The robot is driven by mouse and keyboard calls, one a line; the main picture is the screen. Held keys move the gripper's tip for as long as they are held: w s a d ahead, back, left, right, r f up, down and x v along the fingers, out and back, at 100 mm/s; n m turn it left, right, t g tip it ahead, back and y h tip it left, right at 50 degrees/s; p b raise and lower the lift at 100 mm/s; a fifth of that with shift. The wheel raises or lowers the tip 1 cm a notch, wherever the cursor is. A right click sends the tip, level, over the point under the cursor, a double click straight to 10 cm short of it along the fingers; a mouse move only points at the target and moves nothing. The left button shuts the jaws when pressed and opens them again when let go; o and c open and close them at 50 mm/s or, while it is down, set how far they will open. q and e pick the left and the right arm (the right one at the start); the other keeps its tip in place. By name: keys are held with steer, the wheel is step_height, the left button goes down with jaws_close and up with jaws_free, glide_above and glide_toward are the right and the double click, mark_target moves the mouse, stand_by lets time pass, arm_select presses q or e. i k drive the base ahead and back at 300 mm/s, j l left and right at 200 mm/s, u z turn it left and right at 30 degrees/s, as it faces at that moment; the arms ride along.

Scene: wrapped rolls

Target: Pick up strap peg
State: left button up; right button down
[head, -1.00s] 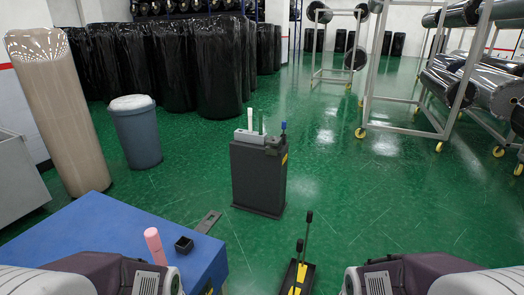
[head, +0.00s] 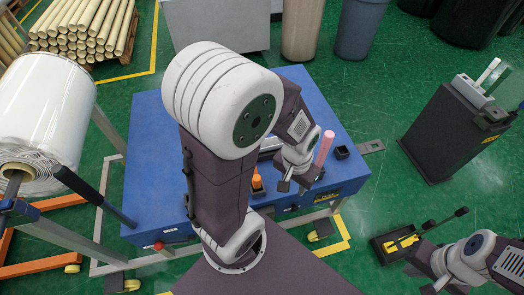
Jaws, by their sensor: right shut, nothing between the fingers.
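I cannot tell for sure which item is the strap peg. A pink upright cylinder (head: 325,148) stands on the blue table (head: 165,185), beside a small black open box (head: 341,152). A small orange piece (head: 257,183) is on the table to the left, partly hidden by my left arm. My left gripper (head: 295,187) hangs over the table between the orange piece and the pink cylinder. Its fingers look apart and empty. My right gripper (head: 420,279) is at the lower right, shut and empty, just below a black tray (head: 398,245) with yellow parts and black-knobbed levers.
A dark cabinet (head: 440,130) with a white post on top stands on the green floor at right. A white wrapped roll (head: 45,120) on a frame stands at left. A pallet of yellowish tubes (head: 85,25) lies behind. Floor between table and cabinet is mostly clear.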

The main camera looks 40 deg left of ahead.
mark_target(257, 179)
steer(key=u, duration=1.65)
steer(key=k+j+u, duration=0.25)
steer(key=i+j+z, duration=0.1)
steer(key=i, duration=0.25)
